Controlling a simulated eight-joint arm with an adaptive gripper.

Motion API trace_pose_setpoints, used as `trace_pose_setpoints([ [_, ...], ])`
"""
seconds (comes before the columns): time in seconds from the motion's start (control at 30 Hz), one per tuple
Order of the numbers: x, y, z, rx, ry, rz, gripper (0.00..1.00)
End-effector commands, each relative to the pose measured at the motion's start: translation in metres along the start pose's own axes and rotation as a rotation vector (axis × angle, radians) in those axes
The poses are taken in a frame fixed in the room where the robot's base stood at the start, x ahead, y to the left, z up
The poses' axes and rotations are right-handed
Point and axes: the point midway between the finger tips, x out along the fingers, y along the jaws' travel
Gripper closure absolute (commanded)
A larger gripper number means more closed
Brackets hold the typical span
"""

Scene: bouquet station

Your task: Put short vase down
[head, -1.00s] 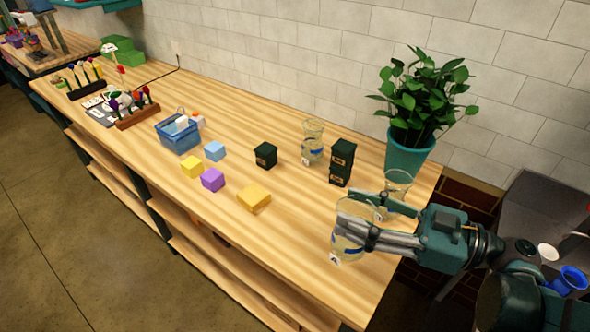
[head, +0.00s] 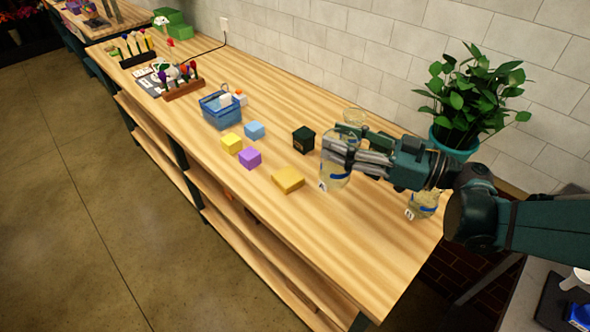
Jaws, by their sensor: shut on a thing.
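My gripper (head: 338,148) is shut on a clear glass vase (head: 336,177) with a blue mark and a small white tag near its base.
A dark green box (head: 303,139) stands just left of the held vase. Yellow (head: 288,179), purple (head: 250,158) and blue (head: 254,130) blocks lie further left, near a blue basket (head: 221,112). A potted plant (head: 464,110) stands behind my arm. The table's front right is clear.

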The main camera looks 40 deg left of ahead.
Motion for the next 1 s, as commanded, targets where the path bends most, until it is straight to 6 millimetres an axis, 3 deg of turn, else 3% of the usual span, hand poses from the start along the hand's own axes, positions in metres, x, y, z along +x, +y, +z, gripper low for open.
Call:
trace_pose_setpoints([
  [0.4,0.1,0.033,-0.007,0.002,0.001,-0.051,0.9],
  [0.6,0.14,0.04,-0.008,0.002,0.0,-0.069,0.9],
  [0.8,0.162,0.044,-0.007,0.002,0.0,-0.077,0.9],
  [1.0,0.167,0.044,-0.007,0.003,0.0,-0.078,0.9],
])
